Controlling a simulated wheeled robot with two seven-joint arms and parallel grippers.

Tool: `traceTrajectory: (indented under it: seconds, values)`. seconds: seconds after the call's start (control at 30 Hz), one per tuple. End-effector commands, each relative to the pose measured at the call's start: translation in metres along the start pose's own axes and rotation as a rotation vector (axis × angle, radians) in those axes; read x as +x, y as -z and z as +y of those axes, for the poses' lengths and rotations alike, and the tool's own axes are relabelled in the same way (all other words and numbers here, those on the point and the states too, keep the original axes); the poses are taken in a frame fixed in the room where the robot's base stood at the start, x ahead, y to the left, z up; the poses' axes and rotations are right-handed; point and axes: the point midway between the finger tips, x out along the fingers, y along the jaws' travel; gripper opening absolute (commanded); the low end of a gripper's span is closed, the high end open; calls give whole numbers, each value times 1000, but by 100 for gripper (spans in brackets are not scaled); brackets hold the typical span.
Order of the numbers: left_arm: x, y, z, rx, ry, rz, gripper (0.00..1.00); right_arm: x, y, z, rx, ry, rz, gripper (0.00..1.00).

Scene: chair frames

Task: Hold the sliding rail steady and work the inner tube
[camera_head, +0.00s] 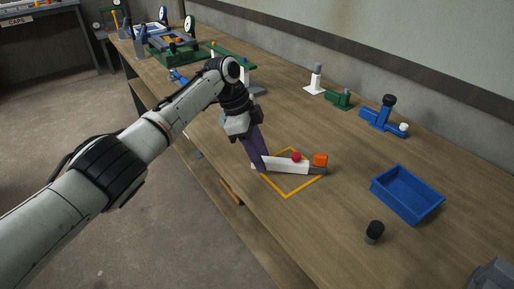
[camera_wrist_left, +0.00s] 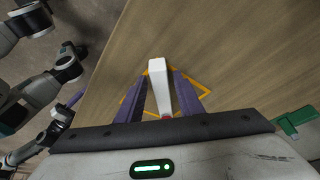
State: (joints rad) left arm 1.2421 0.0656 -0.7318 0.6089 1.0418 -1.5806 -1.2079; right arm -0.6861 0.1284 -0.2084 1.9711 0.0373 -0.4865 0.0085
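The white sliding rail (camera_head: 286,166) lies on the wooden table over a yellow square outline, with a red knob (camera_head: 296,157) and an orange block (camera_head: 320,159) towards its dark grey right end. My left gripper (camera_head: 259,166) points down at the rail's left part. In the left wrist view, its two purple fingers (camera_wrist_left: 160,76) stand on either side of the white rail (camera_wrist_left: 158,80), very near it; whether they press on it is unclear. I cannot make out a separate inner tube. A purple finger of my right gripper (camera_wrist_left: 76,97) seems to show small in the left wrist view.
A blue tray (camera_head: 407,195) and a black cylinder (camera_head: 375,232) stand right of the rail. A blue fixture (camera_head: 383,118), a green block (camera_head: 339,99) and a white post (camera_head: 315,80) stand along the wall. Green assemblies fill the far end. The table's front edge is close to the rail.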

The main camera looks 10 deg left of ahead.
Motion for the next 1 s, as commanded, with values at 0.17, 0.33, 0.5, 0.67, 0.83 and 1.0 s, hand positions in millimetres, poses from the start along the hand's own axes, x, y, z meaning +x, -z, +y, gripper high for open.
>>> traceTrajectory:
  seconds: [0.17, 0.33, 0.5, 0.67, 0.83, 1.0]
  values:
    - [0, 0, 0, 0, 0, 0, 10, 0, 0, 0, 0, 0, 0, 40]
    - [-1, 1, 0, 1, 2, 2, 7, 0, 0, 0, 0, 0, 0, 40]
    - [-1, 1, 0, 1, 2, 2, 0, 0, 0, 0, 0, 0, 0, 40]
    - [0, 1, 0, 1, 2, 2, 0, 0, 0, 0, 0, 0, 0, 40]
    - [1, 1, 0, 1, 1, 3, 0, 0, 0, 0, 0, 0, 0, 40]
    - [2, 0, 0, 0, -1, 0, 0, 0, 0, 0, 0, 0, 0, 40]
